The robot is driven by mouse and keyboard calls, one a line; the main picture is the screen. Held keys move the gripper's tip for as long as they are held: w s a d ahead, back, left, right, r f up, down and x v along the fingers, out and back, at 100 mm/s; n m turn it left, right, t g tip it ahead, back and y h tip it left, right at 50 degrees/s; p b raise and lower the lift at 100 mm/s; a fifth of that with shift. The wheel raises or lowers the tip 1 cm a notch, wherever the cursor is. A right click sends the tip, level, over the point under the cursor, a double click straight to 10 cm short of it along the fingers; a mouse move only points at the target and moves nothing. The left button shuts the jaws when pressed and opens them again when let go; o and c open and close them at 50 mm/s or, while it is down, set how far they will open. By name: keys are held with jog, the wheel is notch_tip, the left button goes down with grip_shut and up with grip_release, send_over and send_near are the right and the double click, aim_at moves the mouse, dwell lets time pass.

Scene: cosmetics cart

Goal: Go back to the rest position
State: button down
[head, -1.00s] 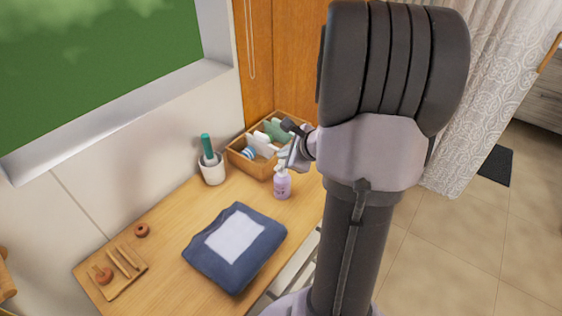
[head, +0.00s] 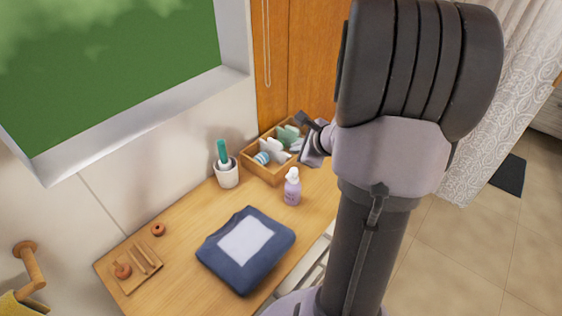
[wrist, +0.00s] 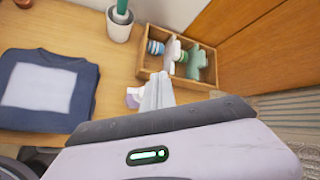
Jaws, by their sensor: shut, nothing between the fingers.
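My gripper (wrist: 157,93) is shut and empty in the wrist view, above the table between the wooden box and the folded shirt. In the head view my gripper (head: 312,148) is partly hidden by my arm, at the right of the wooden box (head: 268,181). A lilac pump bottle (head: 292,190) stands upright on the table (head: 185,222), in front of the box and apart from my gripper. In the wrist view the lilac bottle (wrist: 132,98) shows only partly, just left of the fingers.
The box holds a blue-striped item, white items and a green one. A white cup (head: 226,175) with a green-handled item stands left of it. A folded navy shirt (head: 270,262) lies in front. A small wooden tray (head: 137,267) is at the left. An orange wooden panel (head: 300,60) rises behind.

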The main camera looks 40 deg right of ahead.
jog(key=w+a+r+n+y+b, duration=0.1)
jog(key=a+r+n+y+b, duration=0.15)
jog(key=a+n, duration=0.65)
jog(key=w+a+r+n+y+b, duration=0.1)
jog(key=a+r+n+y, duration=0.2)
jog(key=a, duration=1.3)
jog(key=s+a+n+g+h+b, duration=0.1)
jog(key=s+a+n+g+b, duration=0.2)
jog(key=s+a+n, duration=0.9)
jog(key=s+n, duration=0.1)
jog(key=s, duration=0.2)
jog(key=shift+f, duration=0.4)
jog(key=shift+a, duration=0.1)
